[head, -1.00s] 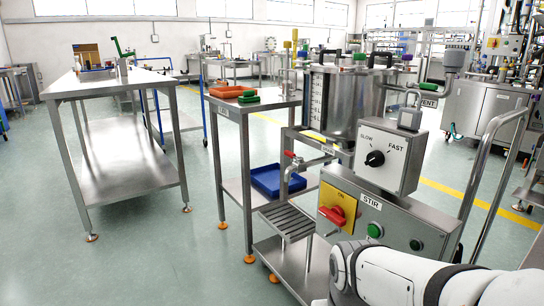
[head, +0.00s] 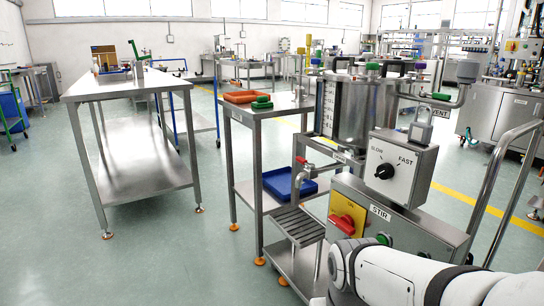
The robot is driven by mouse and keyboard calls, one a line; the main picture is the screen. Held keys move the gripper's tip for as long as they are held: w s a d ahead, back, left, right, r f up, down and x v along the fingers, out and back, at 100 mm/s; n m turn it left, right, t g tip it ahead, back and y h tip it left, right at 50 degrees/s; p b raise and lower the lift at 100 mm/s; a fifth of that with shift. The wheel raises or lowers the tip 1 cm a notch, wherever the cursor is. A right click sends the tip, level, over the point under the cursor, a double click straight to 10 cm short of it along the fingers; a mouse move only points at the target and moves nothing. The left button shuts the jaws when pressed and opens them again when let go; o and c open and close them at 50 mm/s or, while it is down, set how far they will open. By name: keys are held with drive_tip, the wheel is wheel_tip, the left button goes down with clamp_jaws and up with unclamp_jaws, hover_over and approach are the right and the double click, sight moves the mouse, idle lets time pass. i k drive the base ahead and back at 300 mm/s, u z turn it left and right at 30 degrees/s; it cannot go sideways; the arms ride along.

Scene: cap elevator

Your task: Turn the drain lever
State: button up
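The drain tap (head: 303,175) is a metal spout with a small red lever (head: 304,160) on top. It sits low at the left front of the steel mixing vessel (head: 358,105). Its spout points down above a slatted drip grate (head: 299,224). My white arm enters at the bottom right, in front of the stir panel. My gripper is outside the picture and well apart from the lever, as far as the view shows. The lever's exact angle is hard to tell at this size.
A SLOW/FAST dial box (head: 393,172) and a red switch on a yellow plate (head: 346,216) stand right of the tap. A blue tray (head: 289,184) lies on the shelf behind it. A steel table (head: 126,85) stands left, with free floor between.

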sight(311, 165)
drive_tip(key=u, duration=2.3)
drive_tip(key=i, duration=1.45)
drive_tip(key=z, duration=3.3)
drive_tip(key=i, duration=1)
drive_tip(key=u, duration=0.1)
